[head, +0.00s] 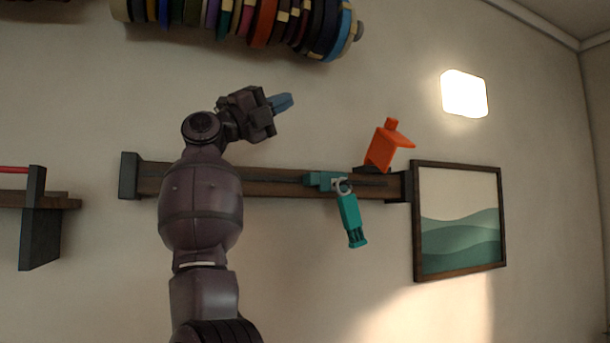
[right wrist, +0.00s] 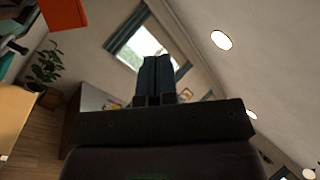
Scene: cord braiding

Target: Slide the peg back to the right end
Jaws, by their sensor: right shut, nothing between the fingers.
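A long wooden rail (head: 272,183) with a dark groove runs along the wall between two dark end blocks. A teal peg piece (head: 318,179) sits on the rail, right of its middle and apart from the right end block (head: 400,187). A grey ring joins it to a hanging teal piece (head: 350,218), which tilts slightly. My right gripper (head: 284,102) is shut and empty, above the rail and up-left of the peg, touching nothing. Its closed fingers (right wrist: 157,78) also show in the right wrist view. My right arm hides part of the rail's left half. My left gripper is out of view.
An orange bracket-like piece (head: 386,147) stands above the rail's right end. A framed wave picture (head: 459,262) hangs right of it. A row of coloured rolls (head: 265,20) is overhead. A shelf (head: 40,200) is at left.

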